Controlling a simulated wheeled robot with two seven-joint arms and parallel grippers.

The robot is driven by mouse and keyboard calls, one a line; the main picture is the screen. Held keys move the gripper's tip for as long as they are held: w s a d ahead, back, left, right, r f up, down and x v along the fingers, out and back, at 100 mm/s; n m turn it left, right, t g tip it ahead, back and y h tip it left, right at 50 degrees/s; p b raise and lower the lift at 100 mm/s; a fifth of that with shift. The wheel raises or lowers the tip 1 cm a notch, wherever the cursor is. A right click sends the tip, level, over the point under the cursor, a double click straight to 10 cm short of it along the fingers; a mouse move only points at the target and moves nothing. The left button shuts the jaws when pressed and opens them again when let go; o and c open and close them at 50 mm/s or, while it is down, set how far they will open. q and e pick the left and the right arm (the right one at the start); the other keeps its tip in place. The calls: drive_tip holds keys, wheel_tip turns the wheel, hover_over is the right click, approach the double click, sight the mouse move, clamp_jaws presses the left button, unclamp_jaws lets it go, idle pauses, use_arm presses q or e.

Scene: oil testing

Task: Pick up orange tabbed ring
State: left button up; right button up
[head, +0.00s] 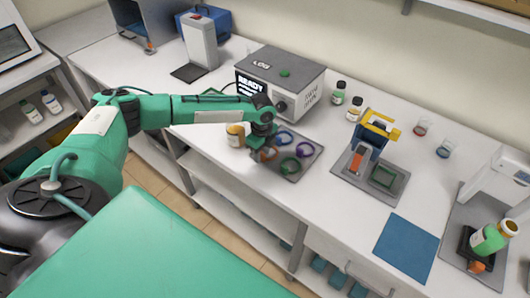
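A dark tray (315,150) on the white bench holds several coloured tabbed rings. A blue ring (284,138), a purple ring (305,149) and a green ring (290,165) show clearly. An orange-brown ring (268,154) at the tray's left side is partly hidden by my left gripper (258,150). The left gripper points down over that ring, at or just above it. Its fingertips are small and partly hidden, so I cannot tell whether they are open or touch the ring. My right gripper is not in view.
An amber-labelled jar (236,135) stands close left of the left gripper. A grey READY instrument (290,75) stands behind the tray. A blue-and-yellow device (371,137) stands to the right. A blue mat (406,248) lies at the front right.

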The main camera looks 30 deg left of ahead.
use_arm(q)
drive_tip(key=shift+f, duration=0.1)
clamp_jaws()
